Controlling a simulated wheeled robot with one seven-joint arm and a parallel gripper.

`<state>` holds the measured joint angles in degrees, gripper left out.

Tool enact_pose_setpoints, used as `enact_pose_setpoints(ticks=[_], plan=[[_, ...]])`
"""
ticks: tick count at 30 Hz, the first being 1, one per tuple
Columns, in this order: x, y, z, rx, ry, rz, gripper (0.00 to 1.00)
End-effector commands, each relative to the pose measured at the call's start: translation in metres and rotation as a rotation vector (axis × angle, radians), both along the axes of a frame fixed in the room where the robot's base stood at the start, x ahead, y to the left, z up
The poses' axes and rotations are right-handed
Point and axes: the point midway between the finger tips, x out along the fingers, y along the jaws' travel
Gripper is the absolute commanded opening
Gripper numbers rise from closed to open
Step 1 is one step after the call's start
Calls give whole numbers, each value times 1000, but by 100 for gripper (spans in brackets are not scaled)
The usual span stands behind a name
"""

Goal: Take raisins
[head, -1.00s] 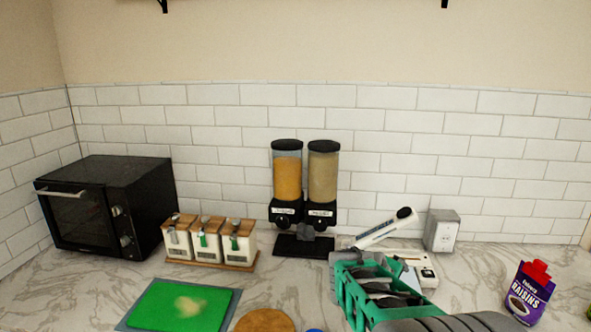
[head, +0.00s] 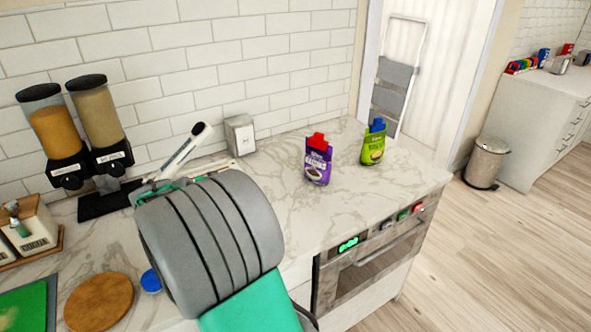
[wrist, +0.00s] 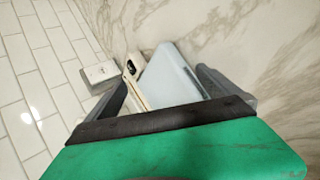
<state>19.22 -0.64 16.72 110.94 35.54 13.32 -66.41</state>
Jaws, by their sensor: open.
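The raisins pouch (head: 318,165), purple with a red cap, stands upright on the marble counter (head: 283,217), right of my arm. The raisins do not show in the wrist view. My gripper (wrist: 168,88) is open, with its two dark fingers apart in the wrist view. A pale blue flat object (wrist: 165,78) shows between and beyond the fingers; no contact with it can be made out. In the head view my grey and green arm hides most of the gripper, which is away to the left of the pouch.
A green pouch (head: 373,146) stands right of the raisins, near the counter's right end. A small grey box (head: 240,135) stands by the wall. Two dispensers (head: 99,118) stand at left. An oven (head: 370,262) is under the counter. Counter around the raisins is clear.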

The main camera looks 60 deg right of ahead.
Motion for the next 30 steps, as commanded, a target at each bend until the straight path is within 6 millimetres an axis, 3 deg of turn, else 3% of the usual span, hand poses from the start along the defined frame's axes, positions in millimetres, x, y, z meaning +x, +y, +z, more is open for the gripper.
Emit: enact_pose_setpoints(ticks=[1,3,6,9,12,15,30], plan=[[-9,-46,-12,-119,112,8,100],[-27,-106,-17,-299,308,35,100],[-66,-180,-26,-523,668,69,100],[-104,-226,-32,-667,1030,104,100],[-123,-244,-33,-732,1253,128,100],[-129,-255,-31,-748,1327,135,100],[-140,-325,-30,-747,1322,137,100]])
